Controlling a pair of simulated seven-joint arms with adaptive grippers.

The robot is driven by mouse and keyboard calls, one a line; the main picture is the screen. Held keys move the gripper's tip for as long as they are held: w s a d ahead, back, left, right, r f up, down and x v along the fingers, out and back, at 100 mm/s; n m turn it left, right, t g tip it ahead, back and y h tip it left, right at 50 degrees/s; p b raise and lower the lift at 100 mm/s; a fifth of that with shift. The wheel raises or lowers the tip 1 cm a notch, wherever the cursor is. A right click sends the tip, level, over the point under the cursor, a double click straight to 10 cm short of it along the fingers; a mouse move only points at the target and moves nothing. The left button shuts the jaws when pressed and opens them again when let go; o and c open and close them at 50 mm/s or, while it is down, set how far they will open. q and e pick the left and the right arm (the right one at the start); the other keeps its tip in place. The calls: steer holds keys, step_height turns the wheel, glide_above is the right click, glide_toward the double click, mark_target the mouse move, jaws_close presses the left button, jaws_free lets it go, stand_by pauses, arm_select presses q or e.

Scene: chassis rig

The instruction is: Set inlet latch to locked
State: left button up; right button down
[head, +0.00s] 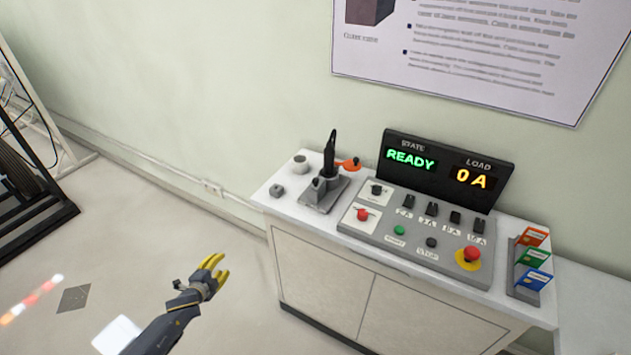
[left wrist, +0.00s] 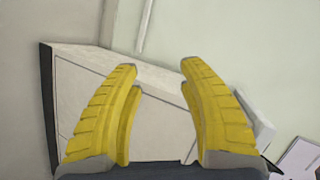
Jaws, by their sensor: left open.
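No readable label marks the inlet latch, so I cannot tell which fitting it is. A grey-based device (head: 322,188) with an upright black lever (head: 330,152) and an orange piece (head: 350,164) stands at the left of the cabinet top. On the sloped panel beside it are a black knob (head: 376,189) and a red knob (head: 362,214), each on a white plate. My left gripper (head: 217,268) is open and empty, left of the cabinet and apart from it. In the left wrist view its yellow fingers (left wrist: 160,66) are spread before the cabinet. My right gripper is not visible.
The white cabinet (head: 320,280) stands against the wall. Its panel carries several black switches, a green button (head: 399,230), a red emergency knob (head: 471,254) and a display (head: 446,172) reading READY and 0 A. Coloured cards (head: 533,257) stand at right. Floor at left is open.

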arm_select(q)
steer(key=w+d+r+m+t+h, duration=0.1)
steer(key=w+d+r+m+h, duration=0.2)
steer(key=r, duration=0.5)
steer(key=w+d+r+m+t+h, duration=0.1)
steer(key=w+d+r+m, duration=0.15)
steer(key=r+m, duration=0.4)
steer(key=d+r+m+h, duration=0.2)
steer(key=d+r+m, duration=0.2)
steer(key=r, duration=0.3)
steer(key=d+r+m+h, duration=0.2)
steer(key=d+r+m, duration=0.15)
steer(key=r, duration=0.25)
steer(key=m+g+h, duration=0.3)
steer(key=m+h, duration=0.1)
steer(key=m, duration=0.8)
glide_toward(316, 180)
steer(key=x, duration=1)
steer(key=shift+w+f, duration=0.2)
steer(key=shift+f, duration=0.1)
steer(key=c, duration=0.9)
steer(key=shift+s, duration=0.1)
steer(key=shift+f, duration=0.2)
